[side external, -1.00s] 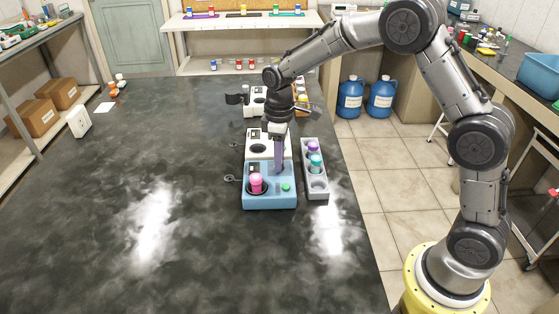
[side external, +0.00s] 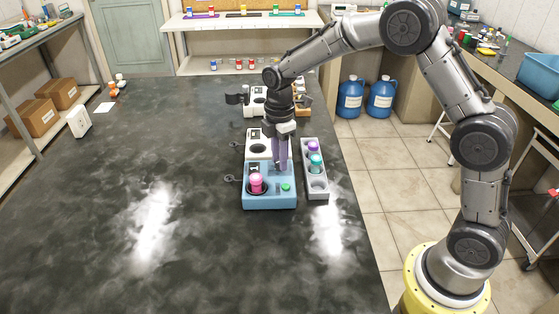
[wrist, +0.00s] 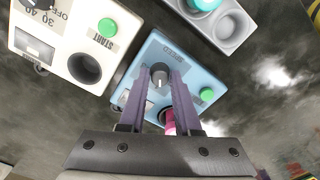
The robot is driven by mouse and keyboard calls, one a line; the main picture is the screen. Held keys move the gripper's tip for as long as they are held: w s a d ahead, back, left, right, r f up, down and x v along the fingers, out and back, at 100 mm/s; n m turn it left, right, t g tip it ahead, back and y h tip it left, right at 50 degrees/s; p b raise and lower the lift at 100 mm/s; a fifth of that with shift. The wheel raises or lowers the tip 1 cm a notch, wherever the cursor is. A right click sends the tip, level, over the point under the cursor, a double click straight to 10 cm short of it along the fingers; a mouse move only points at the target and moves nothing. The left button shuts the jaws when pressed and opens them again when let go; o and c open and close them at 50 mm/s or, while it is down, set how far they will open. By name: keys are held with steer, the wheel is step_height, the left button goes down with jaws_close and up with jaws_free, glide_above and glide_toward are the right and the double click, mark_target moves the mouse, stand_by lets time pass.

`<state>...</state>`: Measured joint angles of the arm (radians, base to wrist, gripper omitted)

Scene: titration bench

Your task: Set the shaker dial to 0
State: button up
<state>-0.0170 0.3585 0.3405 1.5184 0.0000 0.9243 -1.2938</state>
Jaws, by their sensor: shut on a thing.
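The blue shaker (side external: 270,202) stands on the dark bench, with a pink-capped vial (side external: 256,183) upright in its well and a green button (side external: 286,188) beside it. In the wrist view the shaker (wrist: 146,58) bears the word SPEED by its dark round dial (wrist: 159,75). My gripper (wrist: 162,80) points down at the dial, its purple fingers on either side of it and shut on it. In the side view the fingertips of my gripper (side external: 280,168) hide the dial. The dial's setting cannot be read.
A white device (side external: 255,137) with an empty well stands just behind the shaker. A grey rack (side external: 318,191) with purple- and teal-capped vials is close on the right. Another white device (side external: 250,109) is farther back. The bench to the left is mostly clear.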

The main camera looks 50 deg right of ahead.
steer(key=c, duration=0.4)
steer(key=shift+o, duration=0.2)
steer(key=n, duration=0.3)
steer(key=shift+n, duration=0.3)
steer(key=n, duration=0.4)
steer(key=o, duration=1.5)
steer(key=shift+r, duration=3.55)
